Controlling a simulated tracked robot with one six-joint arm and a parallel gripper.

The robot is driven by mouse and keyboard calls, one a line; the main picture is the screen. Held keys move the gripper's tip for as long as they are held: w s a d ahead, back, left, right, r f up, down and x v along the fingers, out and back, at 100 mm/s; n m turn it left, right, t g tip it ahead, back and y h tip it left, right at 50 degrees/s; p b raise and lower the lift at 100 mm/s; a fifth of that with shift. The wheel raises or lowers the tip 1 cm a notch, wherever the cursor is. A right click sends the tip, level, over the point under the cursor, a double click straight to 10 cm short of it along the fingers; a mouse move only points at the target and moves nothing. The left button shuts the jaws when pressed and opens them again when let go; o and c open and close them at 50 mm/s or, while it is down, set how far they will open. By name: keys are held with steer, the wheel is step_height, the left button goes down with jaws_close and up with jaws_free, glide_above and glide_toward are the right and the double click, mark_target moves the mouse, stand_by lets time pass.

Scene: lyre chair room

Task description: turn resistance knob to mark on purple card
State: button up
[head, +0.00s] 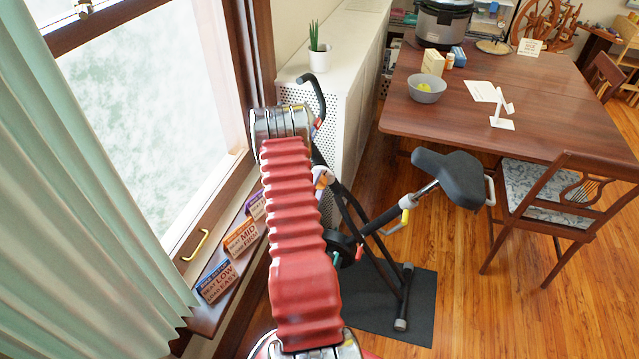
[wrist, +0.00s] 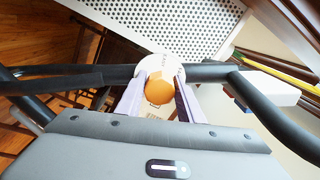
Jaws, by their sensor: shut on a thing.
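The resistance knob is an orange round cap (wrist: 159,88) in the wrist view, set in a white dial (wrist: 160,66) on the exercise bike's black frame. My gripper (wrist: 161,84) has its two lavender fingers on either side of the knob, shut on it. Marks on the dial are too small to read. In the head view my red arm hides most of the gripper; a bit of the white dial (head: 325,173) shows beside it. The purple card (head: 255,205) stands on the window sill, partly hidden by my arm, its text not fully readable.
An orange card (head: 241,238) reading MID and FIRM and a blue card (head: 216,279) reading LOW and EASY stand on the sill. The bike's saddle (head: 451,178) is right of my arm. A table (head: 540,105) and chair (head: 575,200) stand farther right.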

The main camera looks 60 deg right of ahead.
steer(key=m, duration=0.5)
steer(key=shift+s+a+f, duration=0.1)
steer(key=shift+m, duration=2.5)
steer(key=shift+f, duration=0.1)
steer(key=o, duration=1)
steer(key=shift+r, duration=0.2)
steer(key=shift+o, duration=0.2)
steer(key=s+a, duration=0.2)
steer(key=a, duration=1.1)
steer(key=shift+a, duration=0.3)
